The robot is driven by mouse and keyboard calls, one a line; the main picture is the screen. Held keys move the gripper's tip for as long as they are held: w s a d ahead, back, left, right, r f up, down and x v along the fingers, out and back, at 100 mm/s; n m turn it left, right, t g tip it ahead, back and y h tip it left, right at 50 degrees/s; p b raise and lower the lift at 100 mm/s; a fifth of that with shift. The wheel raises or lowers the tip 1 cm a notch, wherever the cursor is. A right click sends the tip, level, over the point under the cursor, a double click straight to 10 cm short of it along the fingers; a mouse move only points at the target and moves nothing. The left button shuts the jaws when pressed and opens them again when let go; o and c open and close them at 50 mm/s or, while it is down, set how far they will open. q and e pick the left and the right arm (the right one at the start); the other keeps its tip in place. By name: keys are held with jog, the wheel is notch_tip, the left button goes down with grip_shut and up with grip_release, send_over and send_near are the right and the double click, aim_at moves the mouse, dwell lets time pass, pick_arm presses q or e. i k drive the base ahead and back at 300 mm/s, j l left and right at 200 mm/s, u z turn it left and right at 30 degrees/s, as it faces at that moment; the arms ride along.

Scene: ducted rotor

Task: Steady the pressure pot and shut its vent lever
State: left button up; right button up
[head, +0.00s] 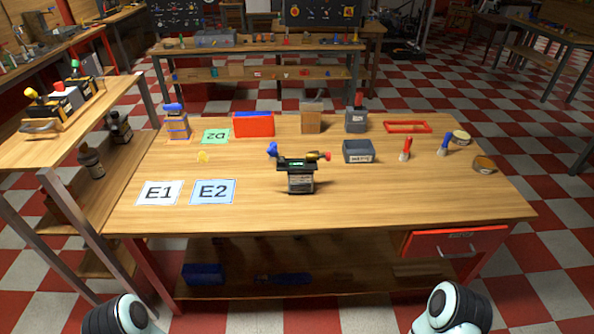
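A dark, squat device (300,180), which I take to be the pressure pot, stands upright near the middle of the wooden table. It has a small green display on top and a blue knob (272,150) at its upper left. Only rounded parts of my two arms show at the bottom edge. Neither gripper is in view, and nothing touches the device.
The wooden table (380,205) is clear in front and to the right of the device. Cards E1 (159,193) and E2 (212,191) lie left. A grey bin (358,151) stands close right. A red bin (253,125) and several blocks are behind. A side bench (100,110) adjoins left.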

aim_at(271, 151)
jog(key=l+u, duration=0.2)
jog(key=u, duration=0.15)
jog(key=i+l+u, duration=0.1)
jog(key=u, duration=0.25)
jog(key=l+u, duration=0.55)
jog(key=l, duration=0.35)
jog(key=k+l+u, duration=0.2)
jog(key=l, duration=0.9)
jog(key=k+l, duration=0.15)
jog(key=l, duration=0.45)
jog(key=i+j+z, duration=0.1)
jog(key=z, duration=0.25)
jog(key=j+z, duration=0.2)
jog(key=z, duration=0.15)
jog(key=i+j+z, duration=0.1)
jog(key=z, duration=0.25)
jog(key=j+z, duration=0.4)
jog(key=j, duration=0.75)
